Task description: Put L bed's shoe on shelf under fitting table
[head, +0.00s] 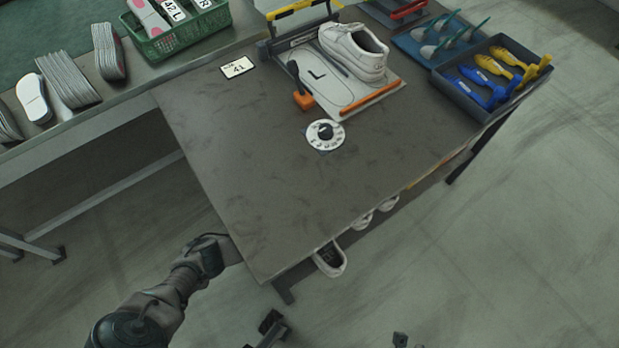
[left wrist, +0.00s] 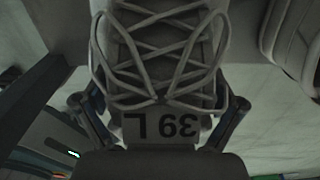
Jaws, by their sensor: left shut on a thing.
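A white laced shoe with the tag "39 L" (left wrist: 165,126) fills the left wrist view. My left gripper (left wrist: 160,108) is shut on it, with a finger on each side. In the head view my left arm reaches in at the table's near left corner, and the tabletop hides the gripper. The fitting table (head: 240,160) carries a bed marked L (head: 318,76), bare of a shoe. A white shoe (head: 355,52) stands beside it on the right. Shoe ends (head: 330,260) show below the table's front edge; the shelf is mostly hidden.
A size card "41" (head: 237,66), a dial (head: 324,134) and a tray of blue and yellow tools (head: 462,92) sit on the table. Another shoe (left wrist: 296,42) is close on the right in the left wrist view. A bench with insoles (head: 68,80) stands at left.

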